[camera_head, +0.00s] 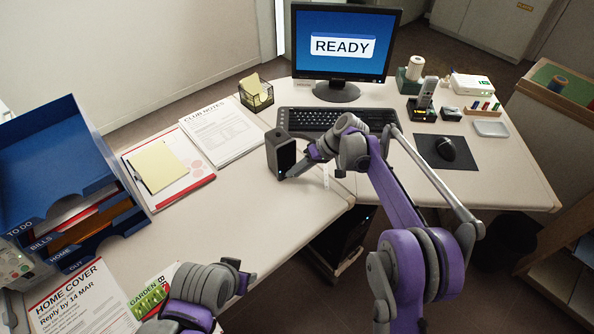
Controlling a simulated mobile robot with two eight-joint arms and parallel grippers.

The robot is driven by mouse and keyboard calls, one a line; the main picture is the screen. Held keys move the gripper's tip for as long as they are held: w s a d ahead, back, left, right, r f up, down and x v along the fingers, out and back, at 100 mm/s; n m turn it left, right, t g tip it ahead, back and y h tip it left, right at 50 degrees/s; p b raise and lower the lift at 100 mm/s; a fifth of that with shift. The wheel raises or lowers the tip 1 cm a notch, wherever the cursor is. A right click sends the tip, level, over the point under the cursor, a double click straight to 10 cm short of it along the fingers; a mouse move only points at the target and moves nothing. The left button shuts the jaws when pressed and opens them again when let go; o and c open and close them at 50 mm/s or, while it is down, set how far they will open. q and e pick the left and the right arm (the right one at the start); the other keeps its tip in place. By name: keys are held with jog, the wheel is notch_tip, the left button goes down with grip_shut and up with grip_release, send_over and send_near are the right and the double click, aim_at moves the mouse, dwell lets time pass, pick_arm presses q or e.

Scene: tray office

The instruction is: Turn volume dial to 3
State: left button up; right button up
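A small dark speaker box (273,154) stands upright on the desk, left of the keyboard. A tiny bluish light shows low on its front. No volume dial or scale marks can be made out; the dial may be hidden by my gripper. My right gripper (291,173) is at the lower front of the speaker, seeming to touch it or be very close. Its fingertips are too small to tell open from shut. My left gripper (246,279) is low at the desk's front edge, away from the speaker, seen partly from behind; its finger opening is unclear.
A monitor (344,43) reading READY stands behind the keyboard (336,119). Blue letter trays (60,165) and papers (222,131) lie left. The desk left of the speaker's front is clear.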

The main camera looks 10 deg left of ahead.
jog(key=o, duration=0.4)
pick_arm(q)
jog(key=shift+r+p, duration=0.5)
jog(key=shift+r, duration=0.1)
pick_arm(e)
jog(key=v, duration=1.1)
jog(key=shift+a, duration=0.1)
